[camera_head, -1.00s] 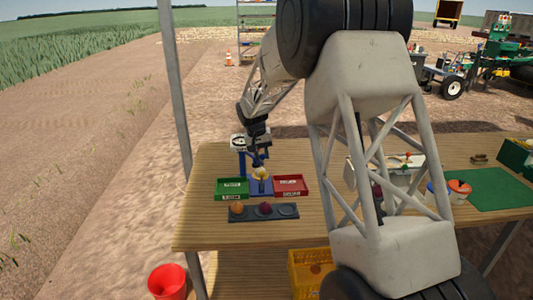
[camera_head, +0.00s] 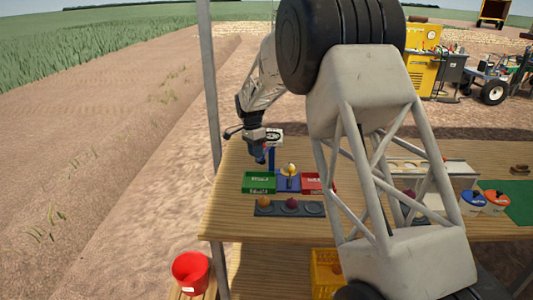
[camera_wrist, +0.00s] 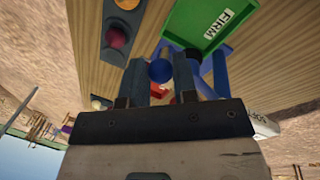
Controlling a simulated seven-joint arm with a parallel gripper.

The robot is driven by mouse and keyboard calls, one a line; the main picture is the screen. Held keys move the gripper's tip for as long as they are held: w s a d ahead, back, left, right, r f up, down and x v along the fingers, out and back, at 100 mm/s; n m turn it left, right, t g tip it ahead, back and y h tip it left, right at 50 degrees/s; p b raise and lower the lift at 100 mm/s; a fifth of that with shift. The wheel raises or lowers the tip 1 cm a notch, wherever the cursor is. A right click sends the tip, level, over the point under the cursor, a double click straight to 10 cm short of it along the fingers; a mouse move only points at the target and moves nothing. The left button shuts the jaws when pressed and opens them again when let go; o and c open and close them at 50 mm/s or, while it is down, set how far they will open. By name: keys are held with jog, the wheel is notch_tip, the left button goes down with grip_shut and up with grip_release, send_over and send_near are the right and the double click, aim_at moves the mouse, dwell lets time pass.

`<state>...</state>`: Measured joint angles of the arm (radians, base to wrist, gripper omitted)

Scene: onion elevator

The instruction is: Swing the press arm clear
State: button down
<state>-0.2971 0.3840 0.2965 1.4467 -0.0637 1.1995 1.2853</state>
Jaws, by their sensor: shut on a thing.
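The blue press (camera_head: 271,160) stands at the back of the table, with a white dial panel (camera_head: 275,135) at its top. A pale yellow onion (camera_head: 291,170) rests at its blue base. My gripper (camera_head: 260,154) is left of the press post, above and behind the green tray. In the wrist view my gripper (camera_wrist: 161,80) is shut on the press arm's round blue knob (camera_wrist: 161,71), which shows between the fingers. The rest of the press arm is mostly hidden by my gripper.
A green tray (camera_head: 259,190) marked FIRM and a red tray (camera_head: 311,189) flank the press base. A dark tray (camera_head: 314,209) in front holds an orange and a purple onion. A metal post (camera_head: 211,90) rises at the table's left edge.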

jog(key=w+a+m, duration=0.3)
jog(key=a+m, duration=0.2)
jog(key=shift+w+y, duration=0.4)
jog(key=shift+a+r, duration=0.1)
jog(key=shift+a, duration=0.05)
jog(key=c, duration=0.9)
grip_release()
jog(key=shift+w+a+r, duration=0.1)
jog(key=shift+w+r, duration=0.15)
jog(key=shift+r, duration=1)
jog(key=shift+w+d+r, duration=0.1)
jog(key=shift+w+r, duration=0.15)
jog(key=shift+r, duration=1.05)
jog(key=shift+w+a+r, duration=0.1)
jog(key=shift+w+r, duration=0.15)
jog(key=shift+r, duration=1)
